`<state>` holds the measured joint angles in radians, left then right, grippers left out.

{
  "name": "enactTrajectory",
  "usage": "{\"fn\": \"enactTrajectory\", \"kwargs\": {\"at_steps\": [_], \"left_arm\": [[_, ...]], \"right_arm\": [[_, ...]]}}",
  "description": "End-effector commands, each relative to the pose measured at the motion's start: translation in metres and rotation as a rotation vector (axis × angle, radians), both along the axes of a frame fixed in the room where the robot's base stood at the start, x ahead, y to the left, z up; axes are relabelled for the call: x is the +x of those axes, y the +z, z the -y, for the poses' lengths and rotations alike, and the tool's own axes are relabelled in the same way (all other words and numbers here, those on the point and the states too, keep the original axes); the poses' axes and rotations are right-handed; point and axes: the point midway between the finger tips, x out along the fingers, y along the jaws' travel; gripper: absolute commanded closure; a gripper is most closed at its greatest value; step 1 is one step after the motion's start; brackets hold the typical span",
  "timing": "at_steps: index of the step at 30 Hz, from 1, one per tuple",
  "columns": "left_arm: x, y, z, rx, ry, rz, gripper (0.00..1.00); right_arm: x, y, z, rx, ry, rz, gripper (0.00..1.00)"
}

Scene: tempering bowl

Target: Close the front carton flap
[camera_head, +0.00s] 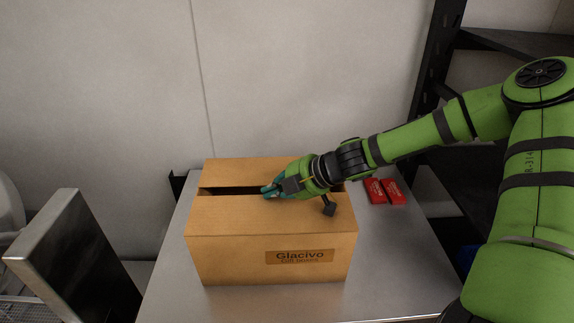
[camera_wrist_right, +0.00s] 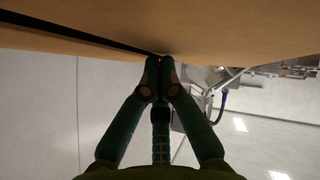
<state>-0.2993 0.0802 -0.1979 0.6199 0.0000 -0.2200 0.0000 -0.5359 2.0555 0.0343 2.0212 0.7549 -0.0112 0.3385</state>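The brown carton (camera_head: 225,260), labelled Glacivo, stands on the metal table. Its front flap (camera_head: 228,213) lies nearly flat over the front of the top; I cannot tell whether it is fully level. The back flap (camera_head: 240,170) lies across the rear, and a dark slit runs between the two. My right gripper (camera_head: 266,191) is over the top at this slit, its fingertips at the front flap's inner edge. In the right wrist view the fingers (camera_wrist_right: 160,65) are together with nothing visible between them, close to the cardboard. My left gripper is not in view.
Red packs (camera_head: 384,191) lie on the metal table (camera_head: 400,260) right of the carton. A metal panel (camera_head: 65,250) stands at the lower left. A black shelf rack (camera_head: 430,80) is at the right, and a pale wall is behind. The table's right front is clear.

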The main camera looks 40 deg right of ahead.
Motion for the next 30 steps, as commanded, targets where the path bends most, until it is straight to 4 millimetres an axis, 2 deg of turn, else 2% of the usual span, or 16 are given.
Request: {"fn": "enactTrajectory", "kwargs": {"at_steps": [1,8,11,24,30], "left_arm": [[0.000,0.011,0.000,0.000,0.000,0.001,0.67],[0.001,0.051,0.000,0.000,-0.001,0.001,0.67],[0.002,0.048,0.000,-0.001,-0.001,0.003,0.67],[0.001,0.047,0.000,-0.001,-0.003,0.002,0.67],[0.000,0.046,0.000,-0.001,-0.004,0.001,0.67]], "right_arm": [[-0.002,0.009,0.001,0.001,-0.002,-0.004,1.00],[-0.004,0.048,0.010,-0.005,-0.004,0.012,1.00],[-0.009,0.053,0.018,-0.012,-0.001,0.017,1.00],[-0.037,0.100,0.060,-0.013,-0.003,0.018,1.00],[-0.043,0.111,0.068,-0.009,-0.002,0.016,1.00]]}}
